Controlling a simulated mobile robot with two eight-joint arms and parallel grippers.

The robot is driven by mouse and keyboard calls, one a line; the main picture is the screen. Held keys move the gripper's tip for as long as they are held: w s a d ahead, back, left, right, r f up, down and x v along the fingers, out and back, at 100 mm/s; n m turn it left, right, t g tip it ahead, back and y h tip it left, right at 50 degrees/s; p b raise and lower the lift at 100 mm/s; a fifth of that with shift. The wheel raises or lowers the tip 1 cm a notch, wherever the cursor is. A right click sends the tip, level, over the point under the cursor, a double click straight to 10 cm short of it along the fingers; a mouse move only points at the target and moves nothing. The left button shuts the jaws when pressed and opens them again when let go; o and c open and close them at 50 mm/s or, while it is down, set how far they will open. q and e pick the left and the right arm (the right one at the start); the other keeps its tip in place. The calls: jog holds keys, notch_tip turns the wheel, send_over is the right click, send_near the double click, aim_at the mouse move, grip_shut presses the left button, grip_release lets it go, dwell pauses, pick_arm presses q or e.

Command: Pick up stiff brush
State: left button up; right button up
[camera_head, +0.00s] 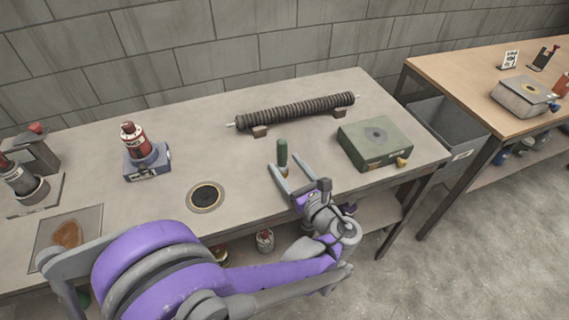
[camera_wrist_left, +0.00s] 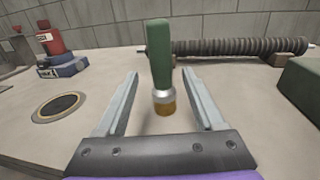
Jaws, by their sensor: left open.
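The stiff brush stands upright on the grey table, with a green handle (camera_head: 282,152) on top and a metal collar and tan bristles below. In the left wrist view the brush (camera_wrist_left: 159,62) is centred between the two fingers. My left gripper (camera_head: 285,170) is open around it, with one finger on each side and a gap to both. The fingers do not visibly touch the brush. The lower part of the brush is partly hidden by the gripper in the head view. My right gripper is not in view.
A ribbed dark tube (camera_head: 295,110) lies on wooden blocks behind the brush. A green box (camera_head: 374,138) stands to the right. A red bottle on a blue base (camera_head: 146,158) and a round dark inset (camera_head: 205,196) are to the left. The table between them is clear.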

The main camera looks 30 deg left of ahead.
pick_arm(q)
jog(key=x, duration=0.6)
jog(key=shift+w+a+f+b, duration=0.15)
jog(key=shift+w+f+b, duration=0.1)
jog(key=shift+f+b, duration=0.1)
jog(key=shift+r, duration=0.1)
jog(key=shift+c, duration=0.2)
grip_shut()
